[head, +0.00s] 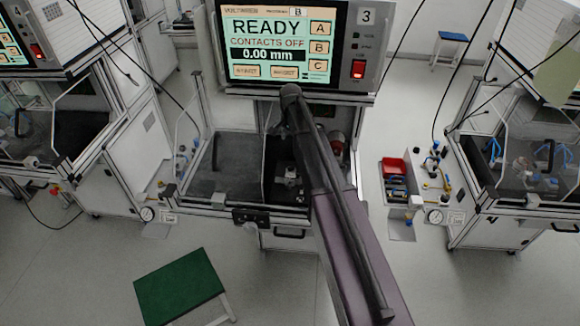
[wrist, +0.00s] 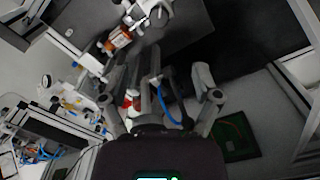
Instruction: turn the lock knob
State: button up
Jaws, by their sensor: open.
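In the wrist view my gripper (wrist: 162,84) is open, its dark fingers spread apart with no object clearly held. A blue tube and a small red and white part (wrist: 131,101) show behind or between the fingers; I cannot tell their distance. A copper-orange part (wrist: 119,40) sits beside a pale metal fixture (wrist: 150,12) at the top. I cannot make out the lock knob for certain in either view. In the head view my arm reaches into test station 3 and hides part of its right bay; my gripper is not distinguishable there.
The station 3 screen (head: 278,42) reads READY, CONTACTS OFF, 0.00 mm. A green stool (head: 180,287) stands on the floor at front left. A red bin (head: 394,166) is right of the station.

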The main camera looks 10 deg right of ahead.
aim_at(291, 165)
jog(key=shift+f+b, duration=6)
jog(key=shift+f, duration=0.25)
